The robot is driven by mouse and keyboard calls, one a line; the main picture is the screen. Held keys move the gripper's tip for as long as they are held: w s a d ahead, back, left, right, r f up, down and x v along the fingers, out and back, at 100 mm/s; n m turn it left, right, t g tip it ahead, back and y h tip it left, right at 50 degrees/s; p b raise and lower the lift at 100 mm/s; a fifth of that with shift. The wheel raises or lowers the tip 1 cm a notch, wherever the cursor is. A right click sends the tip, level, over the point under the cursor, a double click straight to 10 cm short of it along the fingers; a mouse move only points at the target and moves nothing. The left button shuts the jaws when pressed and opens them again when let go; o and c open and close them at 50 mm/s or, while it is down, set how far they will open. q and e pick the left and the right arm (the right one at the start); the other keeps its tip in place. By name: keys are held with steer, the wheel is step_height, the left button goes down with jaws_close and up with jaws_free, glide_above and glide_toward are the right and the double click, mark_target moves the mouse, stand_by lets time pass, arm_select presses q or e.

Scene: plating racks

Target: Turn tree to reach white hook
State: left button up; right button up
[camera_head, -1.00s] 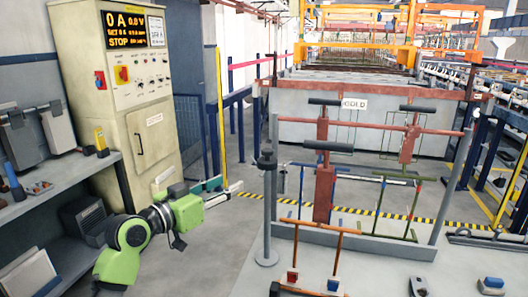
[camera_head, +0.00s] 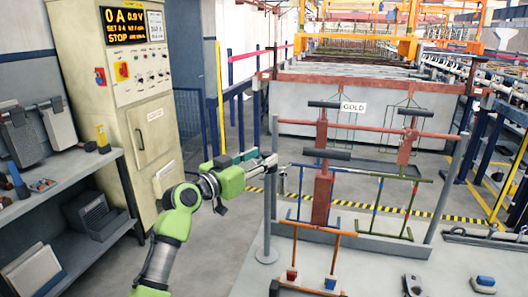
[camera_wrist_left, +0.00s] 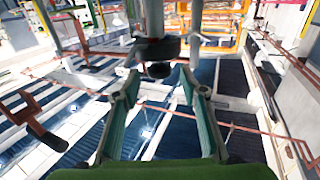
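My left gripper (camera_head: 262,159) reaches in from the left, at the upper part of a grey upright post (camera_head: 268,215) on a round base. In the left wrist view its two fingers (camera_wrist_left: 160,88) are spread apart, with a grey post (camera_wrist_left: 153,15) and dark knob (camera_wrist_left: 159,70) seen between and beyond them. I cannot tell whether they touch. Right of the post, a rack frame carries red-brown hanging racks (camera_head: 322,195) with black handles (camera_head: 326,154). I cannot pick out which part is the tree, and no white hook is clearly visible. My right gripper is out of view.
A beige control cabinet (camera_head: 150,150) and a grey shelf (camera_head: 80,172) stand at the left. A small orange rack (camera_head: 309,231) stands in front of the frame. Behind is a grey tank (camera_head: 300,110) with a GOLD sign (camera_head: 353,107). Floor between cabinet and post is clear.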

arm_select(q)
steer(key=shift+x, duration=0.85)
jaws_close()
